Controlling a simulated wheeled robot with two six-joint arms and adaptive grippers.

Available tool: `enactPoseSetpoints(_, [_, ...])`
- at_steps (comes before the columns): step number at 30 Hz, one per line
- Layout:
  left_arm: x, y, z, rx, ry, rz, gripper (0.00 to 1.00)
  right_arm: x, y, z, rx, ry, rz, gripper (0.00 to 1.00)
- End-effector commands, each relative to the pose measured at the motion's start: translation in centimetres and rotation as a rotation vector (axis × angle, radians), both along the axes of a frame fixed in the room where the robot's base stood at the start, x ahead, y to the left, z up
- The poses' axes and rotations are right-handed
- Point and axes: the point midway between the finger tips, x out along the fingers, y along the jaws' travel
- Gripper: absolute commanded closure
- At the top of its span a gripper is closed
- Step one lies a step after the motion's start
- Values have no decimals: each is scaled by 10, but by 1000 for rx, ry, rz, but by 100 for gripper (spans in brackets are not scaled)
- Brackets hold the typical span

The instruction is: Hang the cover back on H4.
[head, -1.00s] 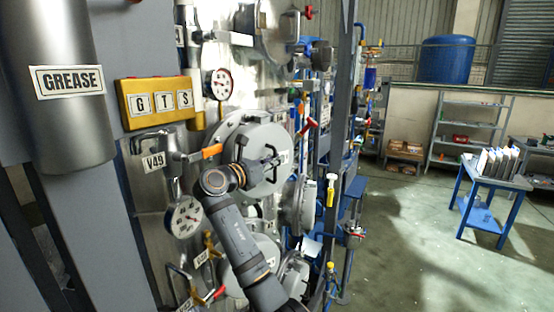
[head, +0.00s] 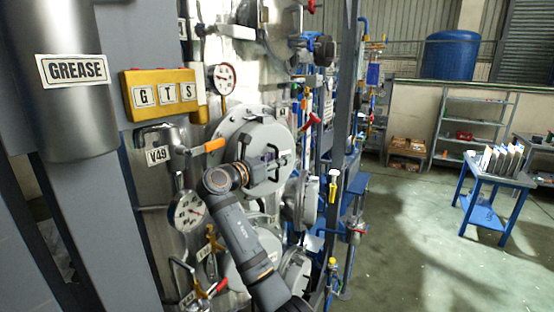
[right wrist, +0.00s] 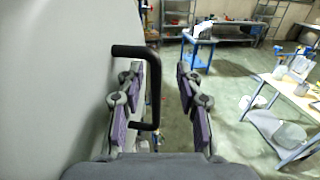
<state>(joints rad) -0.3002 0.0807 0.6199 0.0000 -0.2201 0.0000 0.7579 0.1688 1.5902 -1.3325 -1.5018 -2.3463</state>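A round grey cover (head: 262,136) stands upright against a bolted flange on the vessel wall in the head view. Whether it is seated there cannot be told. A small label (head: 285,159) beside it is too small to read as H4. In the right wrist view, the cover's pale face (right wrist: 60,80) fills the left side, with a black bar handle (right wrist: 153,92) standing out from it. My right gripper (right wrist: 160,69) is open, its purple-padded fingers on either side of the handle with gaps visible. In the head view, my right gripper (head: 258,166) is in front of the cover. My left gripper is out of view.
Left of the cover are an orange-handled valve (head: 208,147) tagged V49, a gauge (head: 187,211) and a yellow G-T-S box (head: 160,95). Another round lid (head: 303,200) is below right. A grey post (head: 342,110) stands close on the right. Open floor lies beyond.

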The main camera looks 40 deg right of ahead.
Motion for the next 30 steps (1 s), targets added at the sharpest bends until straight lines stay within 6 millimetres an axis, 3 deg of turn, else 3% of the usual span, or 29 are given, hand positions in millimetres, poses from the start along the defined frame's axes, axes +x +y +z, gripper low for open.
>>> enactPoseSetpoints(5, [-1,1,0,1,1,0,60,0,13,-2,3,1,3,64])
enactPoseSetpoints(15, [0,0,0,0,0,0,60,-8,92,-1,4,-1,4,64])
enactPoseSetpoints(18, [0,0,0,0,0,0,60,-11,108,-1,2,0,2,64])
enactPoseSetpoints(22, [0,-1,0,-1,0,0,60,-12,118,0,1,-1,1,64])
enactPoseSetpoints(30, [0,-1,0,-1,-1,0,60,-13,120,0,-2,-1,0,64])
